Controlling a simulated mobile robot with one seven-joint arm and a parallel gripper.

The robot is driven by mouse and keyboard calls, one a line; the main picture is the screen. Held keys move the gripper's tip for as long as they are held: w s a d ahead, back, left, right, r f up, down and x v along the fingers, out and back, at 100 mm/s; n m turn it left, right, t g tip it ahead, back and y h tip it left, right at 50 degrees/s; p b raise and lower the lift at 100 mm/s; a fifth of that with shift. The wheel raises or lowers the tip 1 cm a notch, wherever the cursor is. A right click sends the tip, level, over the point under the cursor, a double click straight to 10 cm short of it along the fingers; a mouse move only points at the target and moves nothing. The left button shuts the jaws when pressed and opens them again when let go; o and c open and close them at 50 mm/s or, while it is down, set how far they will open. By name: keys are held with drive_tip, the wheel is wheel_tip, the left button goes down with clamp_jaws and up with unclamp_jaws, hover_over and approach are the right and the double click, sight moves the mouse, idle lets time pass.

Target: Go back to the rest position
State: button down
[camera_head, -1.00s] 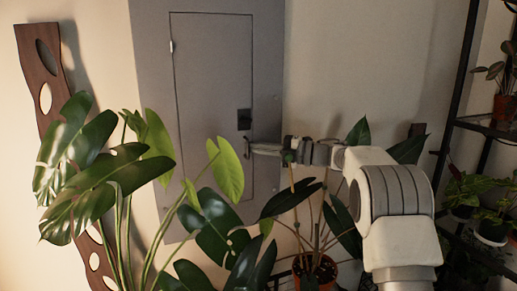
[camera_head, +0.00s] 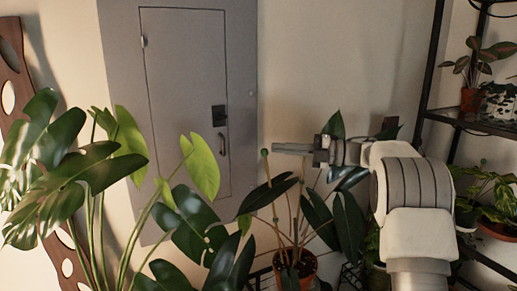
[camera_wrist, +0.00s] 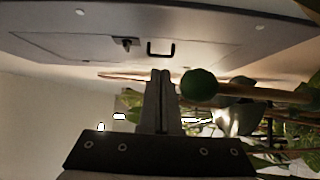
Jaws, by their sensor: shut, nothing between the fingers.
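My gripper (camera_head: 274,148) is shut and empty, in front of the wall to the right of the grey panel cabinet (camera_head: 240,90). It also shows in the wrist view (camera_wrist: 161,74), with its two fingers together. The cabinet's door (camera_head: 185,80) looks closed, with a dark latch and a handle (camera_head: 222,144) on its right side. In the wrist view the handle (camera_wrist: 161,54) lies beyond the fingertips, apart from them. A plant stake with a green ball tip (camera_wrist: 198,84) is close to the right of the fingers.
A potted plant (camera_head: 298,268) with stakes stands below my gripper. A large leafy plant (camera_head: 90,170) fills the left front. A black shelf (camera_head: 470,126) with several potted plants stands at the right. The wall above my arm is clear.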

drive_tip(key=w+d+r+m+t+h, duration=0.1)
drive_tip(key=d+r+m+t+h, duration=0.15)
drive_tip(key=r+m+t, duration=0.35)
drive_tip(key=w+d+r+m+t+h, duration=0.1)
drive_tip(key=d+r+m+t+h, duration=0.2)
drive_tip(key=r+t, duration=0.4)
drive_tip(key=s+d+r+m+t+h, duration=0.25)
drive_tip(key=s+d+m+h, duration=0.4)
drive_tip(key=m+h, duration=0.5)
drive_tip(key=s+a+f+m+g, duration=0.1)
drive_tip(key=s+f+m+g, duration=0.3)
drive_tip(key=s+f, duration=0.4)
drive_tip(key=s+a+f+m+g, duration=0.1)
drive_tip(key=s+f+m+g, duration=0.3)
drive_tip(key=s+f, duration=0.5)
drive_tip(key=s+a+f+m+g, duration=0.1)
drive_tip(key=s+f+m+g, duration=0.4)
drive_tip(key=s, duration=1.3)
wheel_tip(320, 180, down, 4)
drive_tip(key=shift+s+a+r+h, duration=0.2)
drive_tip(key=shift+s+h, duration=0.1)
drive_tip(key=shift+h, duration=0.1)
